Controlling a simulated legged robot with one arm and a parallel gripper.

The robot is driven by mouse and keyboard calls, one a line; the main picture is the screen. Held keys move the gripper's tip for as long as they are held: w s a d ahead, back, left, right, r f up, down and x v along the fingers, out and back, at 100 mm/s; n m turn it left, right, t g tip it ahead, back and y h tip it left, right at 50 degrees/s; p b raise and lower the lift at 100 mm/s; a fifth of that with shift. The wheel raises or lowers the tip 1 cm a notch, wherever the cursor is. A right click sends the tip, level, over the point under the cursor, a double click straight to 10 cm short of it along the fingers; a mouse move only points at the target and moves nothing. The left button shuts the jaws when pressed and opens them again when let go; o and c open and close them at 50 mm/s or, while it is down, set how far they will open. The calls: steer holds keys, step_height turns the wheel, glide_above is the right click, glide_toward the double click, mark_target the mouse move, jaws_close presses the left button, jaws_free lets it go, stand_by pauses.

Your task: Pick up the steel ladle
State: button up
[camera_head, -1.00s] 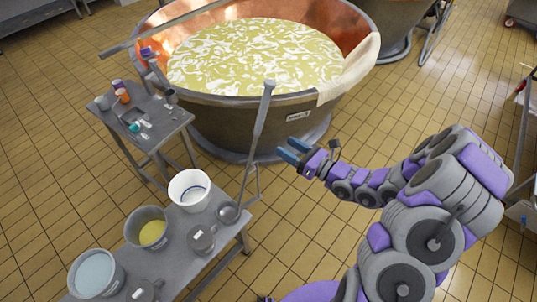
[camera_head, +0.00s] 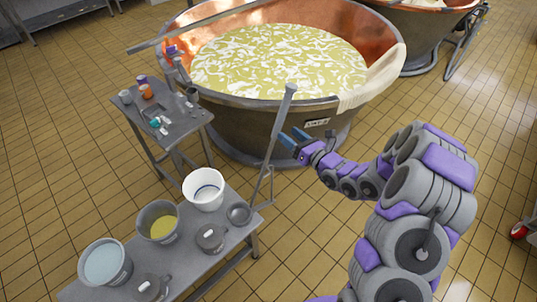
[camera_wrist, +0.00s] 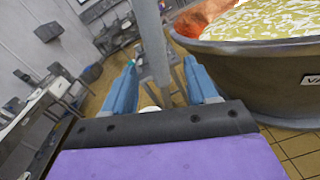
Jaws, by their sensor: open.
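The steel ladle (camera_head: 272,143) leans upward from the near bench. Its bowl (camera_head: 239,213) rests at the bench's right end and its long handle rises to a thick upper end in front of the vat. My gripper (camera_head: 294,142) is open just right of the handle in the head view. In the wrist view the handle (camera_wrist: 151,45) runs upright between the two blue fingers of my gripper (camera_wrist: 161,82), with gaps on both sides. Whether the handle lies fully within finger depth is hard to tell.
A large copper vat (camera_head: 240,128) of yellowish curd stands behind the handle. The near bench (camera_head: 232,241) holds a white bucket (camera_head: 204,190), a grey bucket of yellow liquid (camera_head: 158,221), a bucket of pale liquid (camera_head: 104,263) and lidded pots. A small table (camera_head: 188,125) carries small items. Tiled floor is open at right.

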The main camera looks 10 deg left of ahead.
mark_target(278, 126)
steer(key=x, duration=0.6)
steer(key=shift+a+r+b, duration=0.25)
steer(key=shift+b, duration=0.15)
steer(key=shift+d, duration=0.15)
jaws_close()
